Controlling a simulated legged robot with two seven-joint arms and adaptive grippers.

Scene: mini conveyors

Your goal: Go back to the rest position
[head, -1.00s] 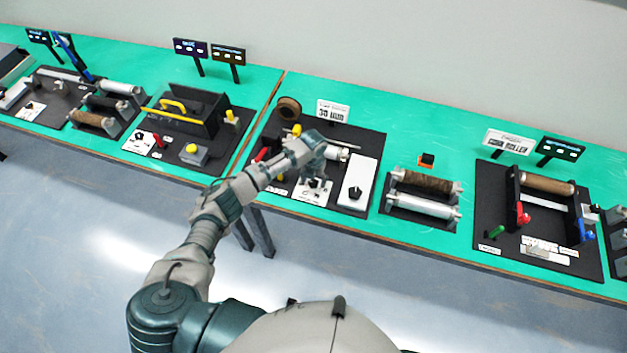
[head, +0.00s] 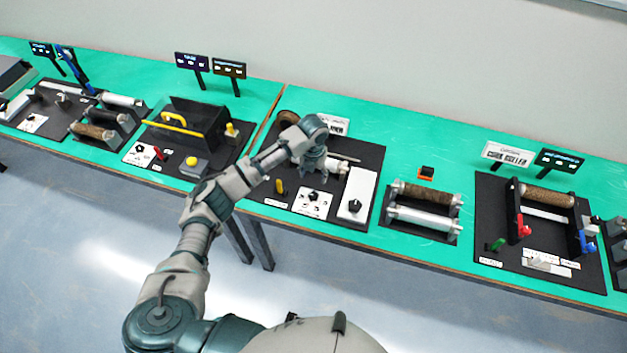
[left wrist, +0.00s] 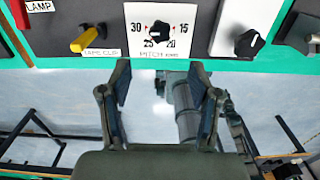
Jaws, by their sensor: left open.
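My left gripper (head: 312,172) is above the middle black station board (head: 368,160) in the head view, with my arm reaching in from the lower left. In the left wrist view its two fingers (left wrist: 160,100) are spread apart with nothing between them. Beyond the fingers are the white pitch dial plate (left wrist: 185,20) with a black knob (left wrist: 159,29), a yellow handle (left wrist: 84,40) and a white box with a black knob (left wrist: 248,42). The gripper appears clear of them. My right gripper is not in view.
The green bench (head: 410,240) runs across the view. A roller stand (head: 425,215) and another station with red and blue handles (head: 540,235) stand to the right. A station with a yellow-barred black box (head: 195,125) stands to the left. Open floor (head: 80,220) lies in front.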

